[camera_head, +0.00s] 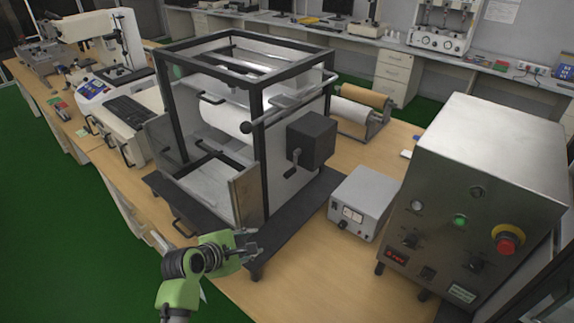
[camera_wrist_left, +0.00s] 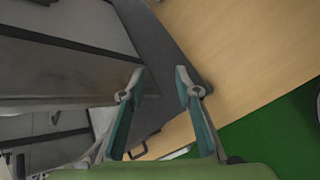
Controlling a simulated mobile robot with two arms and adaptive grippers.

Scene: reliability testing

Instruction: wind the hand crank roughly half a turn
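A dark box (camera_head: 311,140) is mounted on the right side of a black-framed machine. A small crank handle (camera_head: 291,164) hangs from the box's near face, pointing down. My left gripper (camera_head: 252,243) is in front of the machine's near corner, below and left of the crank and apart from it. The left wrist view shows its two fingers (camera_wrist_left: 160,84) spread with nothing between them, over the edge of the machine's dark base. The crank is not clear in that view. My right gripper is not in view.
The framed machine (camera_head: 258,105) stands on a dark base plate (camera_head: 287,228) on the wooden bench (camera_head: 290,288). A small grey meter box (camera_head: 366,196) and a large metal control box (camera_head: 490,160) with a red button stand to the right. Bare bench lies in front of the meter box.

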